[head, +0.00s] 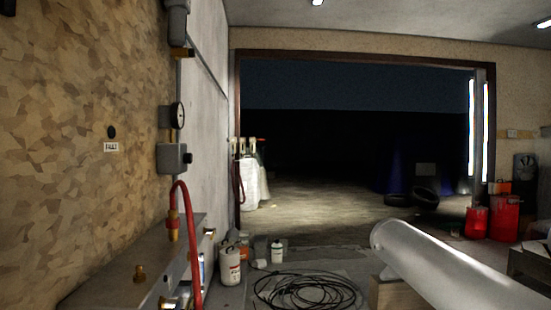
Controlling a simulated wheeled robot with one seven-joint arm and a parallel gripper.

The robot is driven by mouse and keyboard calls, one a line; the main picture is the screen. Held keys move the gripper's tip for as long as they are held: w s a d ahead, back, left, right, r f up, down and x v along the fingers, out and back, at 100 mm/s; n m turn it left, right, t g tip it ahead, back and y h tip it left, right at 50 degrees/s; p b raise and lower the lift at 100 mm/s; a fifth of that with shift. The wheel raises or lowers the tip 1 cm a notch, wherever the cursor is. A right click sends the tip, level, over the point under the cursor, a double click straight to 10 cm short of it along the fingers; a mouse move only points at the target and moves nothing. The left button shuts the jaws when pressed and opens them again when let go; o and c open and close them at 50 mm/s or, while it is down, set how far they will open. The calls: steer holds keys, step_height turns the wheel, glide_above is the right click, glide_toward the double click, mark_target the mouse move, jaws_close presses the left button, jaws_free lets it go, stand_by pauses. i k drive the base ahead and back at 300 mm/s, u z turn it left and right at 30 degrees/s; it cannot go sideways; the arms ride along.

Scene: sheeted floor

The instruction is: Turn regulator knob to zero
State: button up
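A grey regulator box (171,158) is mounted on the left wall. A small dark knob (188,158) sticks out from its right side. A round gauge (178,116) with a dark rim sits above the box, seen nearly edge-on, so I cannot read its needle. The knob is too small to show any marking or setting. My gripper is not in view.
A red hose (190,235) with a brass fitting arches below the box, over a grey bench (125,265). A FAULT label (111,147) is on the wall. A coiled black cable (305,290) and white containers (230,265) occupy the floor. A large pale cylinder (450,270) lies at right.

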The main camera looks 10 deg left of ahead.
mark_target(188, 157)
steer(key=i, duration=1.55)
steer(key=u, duration=0.4)
